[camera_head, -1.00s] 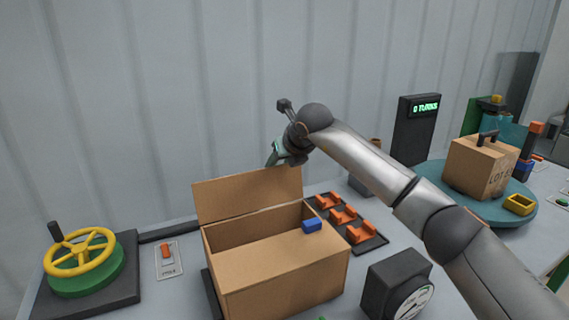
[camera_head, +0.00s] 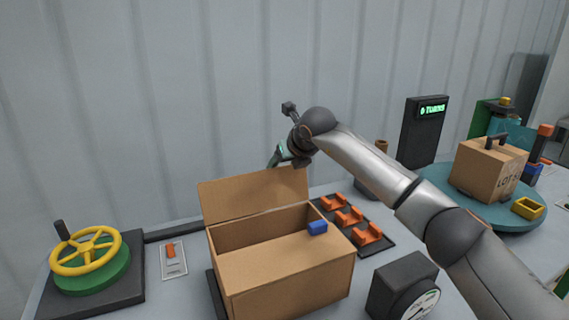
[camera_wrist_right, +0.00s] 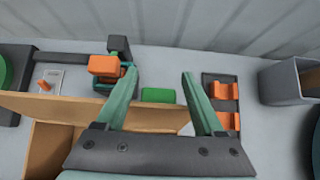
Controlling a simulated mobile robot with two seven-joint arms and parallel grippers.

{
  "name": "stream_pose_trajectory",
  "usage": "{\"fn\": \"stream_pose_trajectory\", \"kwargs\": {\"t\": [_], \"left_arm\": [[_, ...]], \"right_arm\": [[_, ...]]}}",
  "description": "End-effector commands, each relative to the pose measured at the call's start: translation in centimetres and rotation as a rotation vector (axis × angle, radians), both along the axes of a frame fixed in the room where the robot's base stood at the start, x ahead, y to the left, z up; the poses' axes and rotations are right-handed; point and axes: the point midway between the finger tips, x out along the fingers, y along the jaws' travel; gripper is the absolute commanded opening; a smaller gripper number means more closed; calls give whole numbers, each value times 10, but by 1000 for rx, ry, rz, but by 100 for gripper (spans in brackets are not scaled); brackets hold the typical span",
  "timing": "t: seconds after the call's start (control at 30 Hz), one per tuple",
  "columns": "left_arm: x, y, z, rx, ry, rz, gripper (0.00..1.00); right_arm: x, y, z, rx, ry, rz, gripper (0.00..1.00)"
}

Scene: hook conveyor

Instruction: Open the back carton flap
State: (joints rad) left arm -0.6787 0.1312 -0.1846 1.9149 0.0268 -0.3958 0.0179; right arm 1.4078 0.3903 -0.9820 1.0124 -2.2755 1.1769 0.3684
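The brown carton (camera_head: 285,278) stands on the table with its top partly open. Its back flap (camera_head: 250,197) stands up along the rear edge, tilted back. My left gripper is not in view.
A yellow handwheel (camera_head: 86,252) and a switch plate (camera_head: 174,262) are left of the carton. Orange clips (camera_head: 349,217) and a dial gauge (camera_head: 402,285) are to its right. A turntable (camera_head: 440,183) carries another box (camera_head: 487,170). A grey wall is behind.

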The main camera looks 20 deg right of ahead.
Motion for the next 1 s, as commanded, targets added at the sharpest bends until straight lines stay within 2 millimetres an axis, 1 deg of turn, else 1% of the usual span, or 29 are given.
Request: {"fn": "stream_pose_trajectory", "kwargs": {"t": [0.03,0.07,0.27,0.47,0.57,0.67,0.8,1.0], "left_arm": [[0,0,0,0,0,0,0],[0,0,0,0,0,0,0],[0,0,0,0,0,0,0],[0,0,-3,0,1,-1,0],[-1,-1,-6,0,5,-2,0],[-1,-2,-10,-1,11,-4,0],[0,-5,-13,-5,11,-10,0],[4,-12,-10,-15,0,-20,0]], "right_arm": [[-1,0,-2,-1,5,1,79],[-1,0,-2,-2,6,1,80],[-1,0,-2,-1,6,1,80],[-7,-1,6,0,3,0,80],[-16,-3,15,-2,1,1,80],[-29,-4,28,-1,-1,2,80],[-52,-7,50,-2,-1,2,80],[-77,-11,76,0,0,0,80]]}}
